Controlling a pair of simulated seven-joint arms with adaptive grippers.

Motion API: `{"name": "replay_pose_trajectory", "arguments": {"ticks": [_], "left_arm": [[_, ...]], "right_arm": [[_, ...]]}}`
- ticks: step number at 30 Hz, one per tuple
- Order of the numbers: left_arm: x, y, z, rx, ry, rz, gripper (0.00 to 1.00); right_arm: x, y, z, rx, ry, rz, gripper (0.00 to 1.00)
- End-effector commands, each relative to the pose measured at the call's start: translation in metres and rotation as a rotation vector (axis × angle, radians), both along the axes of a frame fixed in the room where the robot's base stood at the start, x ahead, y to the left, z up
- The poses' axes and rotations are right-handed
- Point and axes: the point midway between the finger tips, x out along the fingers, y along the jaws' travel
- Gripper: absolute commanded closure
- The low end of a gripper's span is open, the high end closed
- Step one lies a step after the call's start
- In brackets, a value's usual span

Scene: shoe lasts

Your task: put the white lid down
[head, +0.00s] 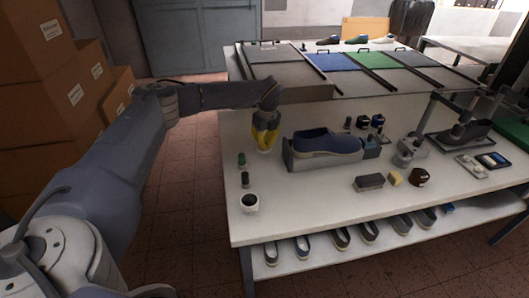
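My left gripper (265,139), with yellow fingers, points down over the left part of the white table, just left of the blue shoe. The fingers are close together, and something pale shows at their tips. It is too small to tell whether this is the white lid or the tabletop behind. A small white jar (250,203) with a dark round top stands near the table's front left corner, below the gripper in the picture. No white lid can be made out for certain elsewhere on the table. My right gripper is not in view.
A blue shoe (326,142) sits in a grey holder (300,160) right of the gripper. Two small bottles (242,160) stand left of it. A brush (369,182), a yellow block (395,178) and a dark red tin (419,177) lie front right. Bare tabletop (300,205) lies right of the jar.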

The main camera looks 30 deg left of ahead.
Motion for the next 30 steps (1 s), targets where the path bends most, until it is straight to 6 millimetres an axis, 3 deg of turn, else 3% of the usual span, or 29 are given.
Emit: {"name": "replay_pose_trajectory", "arguments": {"ticks": [12,25,30], "left_arm": [[0.000,0.000,-0.040,-0.001,0.001,0.000,1.00],[0.000,0.000,-0.045,0.000,0.001,0.000,1.00],[0.000,0.000,-0.045,0.000,0.000,0.000,0.82]], "right_arm": [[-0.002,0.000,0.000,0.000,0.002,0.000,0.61],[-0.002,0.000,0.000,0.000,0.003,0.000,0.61],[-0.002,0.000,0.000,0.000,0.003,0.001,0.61]]}}
